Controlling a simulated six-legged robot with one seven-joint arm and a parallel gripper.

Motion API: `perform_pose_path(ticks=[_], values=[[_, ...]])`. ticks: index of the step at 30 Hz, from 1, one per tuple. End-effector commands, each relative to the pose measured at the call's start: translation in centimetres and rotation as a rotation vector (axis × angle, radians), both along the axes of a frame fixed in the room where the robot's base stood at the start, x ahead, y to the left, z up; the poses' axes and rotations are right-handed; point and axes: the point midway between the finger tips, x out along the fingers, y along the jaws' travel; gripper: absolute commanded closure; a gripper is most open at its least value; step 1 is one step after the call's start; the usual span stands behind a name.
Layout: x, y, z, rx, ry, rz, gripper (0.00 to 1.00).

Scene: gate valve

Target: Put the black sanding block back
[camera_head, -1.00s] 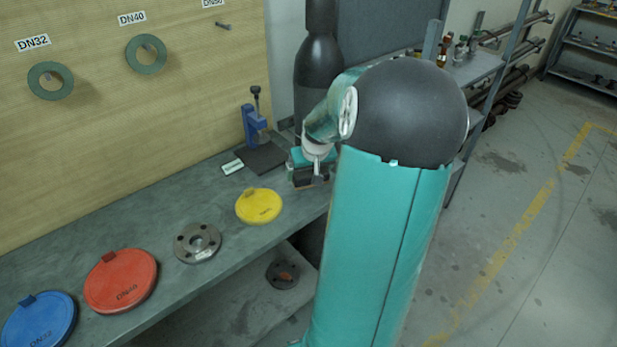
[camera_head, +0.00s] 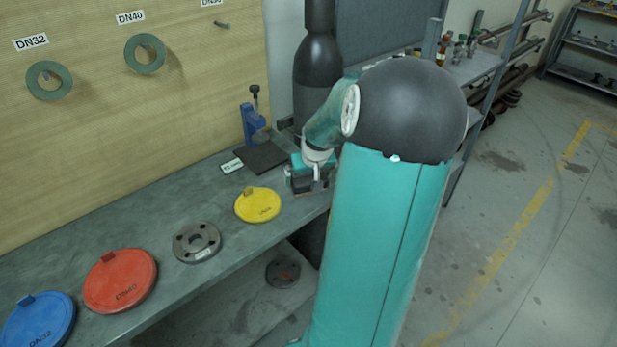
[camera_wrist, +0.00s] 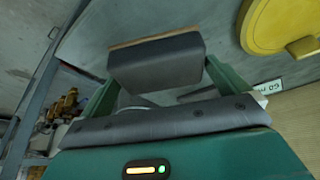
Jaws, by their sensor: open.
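The black sanding block (camera_wrist: 156,62) is a dark grey block with a tan layer along one edge. In the wrist view it lies on the grey bench, between the tips of my open gripper (camera_wrist: 160,76). The green fingers are close to its two ends; I cannot tell whether they touch it. In the head view my gripper (camera_head: 313,172) is low over the bench near its front edge, right of the yellow disc, and mostly hides the block. A dark mat (camera_head: 264,158) with a small white label (camera_head: 231,166) lies behind and left of my gripper.
A blue clamp-like tool (camera_head: 252,124) stands behind the mat. The yellow disc (camera_head: 258,205), a metal flange (camera_head: 196,242), a red disc (camera_head: 119,280) and a blue disc (camera_head: 38,322) lie along the bench (camera_head: 160,220). A board with green rings stands behind.

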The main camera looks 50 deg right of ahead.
Motion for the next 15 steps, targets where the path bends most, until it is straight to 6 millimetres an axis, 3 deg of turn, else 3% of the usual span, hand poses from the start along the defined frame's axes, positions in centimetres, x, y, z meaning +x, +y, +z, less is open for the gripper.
perform_pose_path(ticks=[15], values=[[-3.0,2.1,8.8,-0.004,0.001,-0.001,0.00]])
